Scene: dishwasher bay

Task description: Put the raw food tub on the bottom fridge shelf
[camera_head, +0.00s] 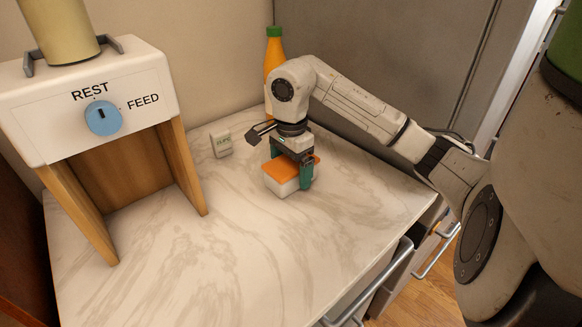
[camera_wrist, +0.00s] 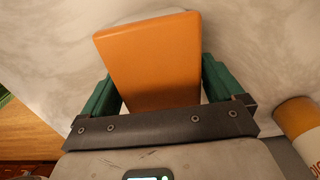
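The raw food tub appears to be the small white box with an orange lid (camera_head: 283,184) on the marble counter. Its orange lid (camera_wrist: 152,62) fills the upper middle of the wrist view, turned slightly relative to my gripper. My gripper (camera_head: 291,172) points down over the tub, with one green finger on each side of it. In the wrist view the fingers (camera_wrist: 162,85) straddle the lid, and narrow pale gaps show beside it. The gripper looks open around the tub, though finger contact is hard to see. The fridge shelf cannot be made out.
A REST/FEED dial machine (camera_head: 90,100) stands on the counter at left. A small white labelled block (camera_head: 221,143) is left of my gripper. An orange bottle with a green cap (camera_head: 273,52) stands behind my arm. The counter front (camera_head: 200,270) is clear.

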